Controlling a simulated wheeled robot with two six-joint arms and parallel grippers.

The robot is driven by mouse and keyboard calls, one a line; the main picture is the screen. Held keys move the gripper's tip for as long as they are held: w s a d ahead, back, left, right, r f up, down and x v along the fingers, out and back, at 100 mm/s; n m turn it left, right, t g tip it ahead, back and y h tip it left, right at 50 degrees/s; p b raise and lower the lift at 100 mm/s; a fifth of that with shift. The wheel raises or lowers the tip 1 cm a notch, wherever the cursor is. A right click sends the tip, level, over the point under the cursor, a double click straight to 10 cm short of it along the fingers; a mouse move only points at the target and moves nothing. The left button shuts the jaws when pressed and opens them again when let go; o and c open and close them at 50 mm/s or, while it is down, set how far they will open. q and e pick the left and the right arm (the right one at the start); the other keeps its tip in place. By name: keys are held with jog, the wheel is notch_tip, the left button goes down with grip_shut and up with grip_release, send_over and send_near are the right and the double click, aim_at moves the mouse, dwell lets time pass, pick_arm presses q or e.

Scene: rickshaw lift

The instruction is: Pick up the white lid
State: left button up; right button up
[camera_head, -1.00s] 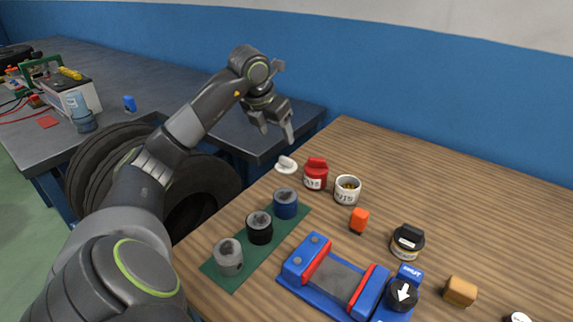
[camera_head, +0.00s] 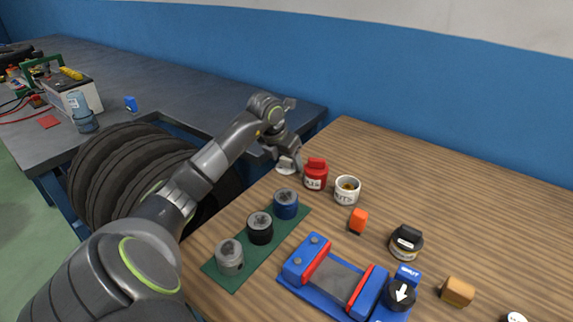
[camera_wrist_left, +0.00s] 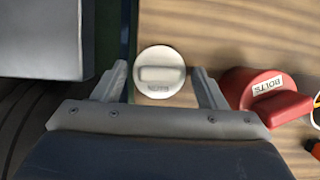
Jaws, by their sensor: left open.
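The white lid (camera_wrist_left: 160,72) is a round disc with a raised grip bar and small lettering, lying on the wooden table. In the head view the white lid (camera_head: 286,169) is partly hidden by my left gripper (camera_head: 288,166), which is right over it near the table's left edge. In the left wrist view my left gripper (camera_wrist_left: 160,88) is open, with one finger on each side of the lid and a gap to both. It holds nothing. My right gripper is not in view.
A red jar (camera_head: 315,178) marked bolts stands close to the right of the lid. An open white jar of nuts (camera_head: 347,190) is beside it. A green mat (camera_head: 231,283) with several cylinders lies in front. Tires (camera_head: 110,180) stand left of the table.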

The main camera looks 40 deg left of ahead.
pick_arm(q)
jog(key=shift+c, duration=0.2)
jog(key=c, duration=1)
jog(key=shift+r, duration=0.1)
